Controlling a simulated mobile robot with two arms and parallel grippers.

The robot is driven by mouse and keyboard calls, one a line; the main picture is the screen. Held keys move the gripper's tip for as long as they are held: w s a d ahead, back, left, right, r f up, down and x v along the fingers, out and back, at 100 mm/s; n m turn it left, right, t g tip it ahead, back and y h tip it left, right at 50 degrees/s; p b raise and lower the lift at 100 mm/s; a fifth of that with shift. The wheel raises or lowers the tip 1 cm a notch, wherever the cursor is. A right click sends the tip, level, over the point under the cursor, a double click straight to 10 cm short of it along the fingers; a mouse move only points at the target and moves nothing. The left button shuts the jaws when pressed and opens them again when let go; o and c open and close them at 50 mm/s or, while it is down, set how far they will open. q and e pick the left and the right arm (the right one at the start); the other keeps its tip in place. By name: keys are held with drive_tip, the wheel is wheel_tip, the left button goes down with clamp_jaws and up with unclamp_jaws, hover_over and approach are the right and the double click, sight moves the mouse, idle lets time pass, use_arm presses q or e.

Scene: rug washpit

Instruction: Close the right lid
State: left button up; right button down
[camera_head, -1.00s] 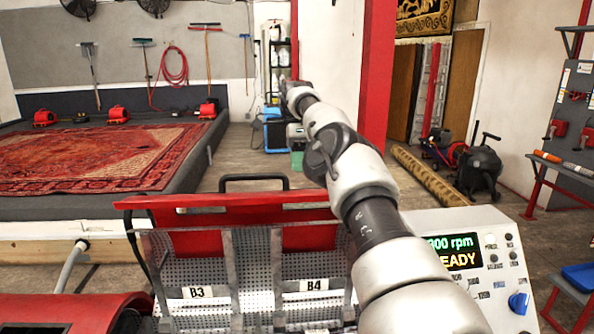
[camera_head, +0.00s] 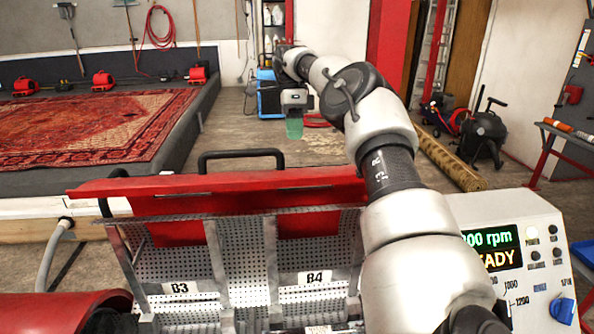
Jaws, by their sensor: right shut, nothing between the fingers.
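The right lid (camera_head: 330,192) is a red panel with a black bar handle (camera_head: 240,157) along its top. It stands raised at the back of the washing machine. Below it the perforated metal drum (camera_head: 245,255) is exposed, with sections marked B3 and B4. My right arm comes in from the lower right and reaches past the lid's right end. My left gripper is not in view.
A control panel (camera_head: 520,250) with a lit display stands right of the drum. A red cover (camera_head: 55,312) is at lower left. Behind are a rug (camera_head: 90,130) on a platform, a blue machine (camera_head: 268,95) and a rolled rug (camera_head: 450,160). Some floor is clear behind the lid.

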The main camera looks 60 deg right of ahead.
sight(295, 175)
drive_tip(key=x, duration=0.3)
drive_tip(key=shift+f, duration=0.15)
drive_tip(key=p+x, duration=0.1)
drive_tip(key=x, duration=0.1)
drive_tip(key=shift+s+a+f, duration=0.15)
drive_tip(key=shift+a+f, duration=0.05)
drive_tip(key=shift+f, duration=0.1)
drive_tip(key=shift+s+a+f+p, duration=0.15)
drive_tip(key=shift+s+a+p, duration=0.8)
drive_tip(key=shift+a, duration=0.1)
drive_tip(key=shift+s+a+f, duration=0.2)
drive_tip(key=shift+s+a, duration=0.1)
drive_tip(key=shift+a, duration=0.05)
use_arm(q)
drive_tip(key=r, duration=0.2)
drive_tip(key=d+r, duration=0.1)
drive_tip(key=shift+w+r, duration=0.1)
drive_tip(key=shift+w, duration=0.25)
use_arm(e)
drive_tip(key=shift+s+a+f, duration=0.1)
